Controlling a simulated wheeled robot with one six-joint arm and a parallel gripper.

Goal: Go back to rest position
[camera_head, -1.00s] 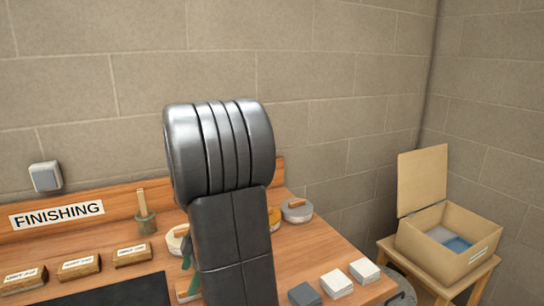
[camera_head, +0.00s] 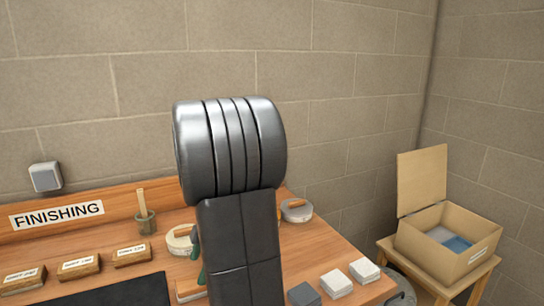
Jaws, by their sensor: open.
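My dark grey arm fills the middle of the view, with a thick ribbed joint above a squarer link. It stands in front of the wooden bench (camera_head: 255,262) marked FINISHING. My gripper does not show in this view; the arm's own links may hide it. No object is seen in its hold.
Sanding blocks (camera_head: 78,267), a brush in a pot (camera_head: 145,217) and a dark mat (camera_head: 115,292) are on the bench at left. A round cream item (camera_head: 180,240) is partly hidden. Small blocks (camera_head: 336,283) lie at right. An open box (camera_head: 447,240) stands on a stool (camera_head: 440,285).

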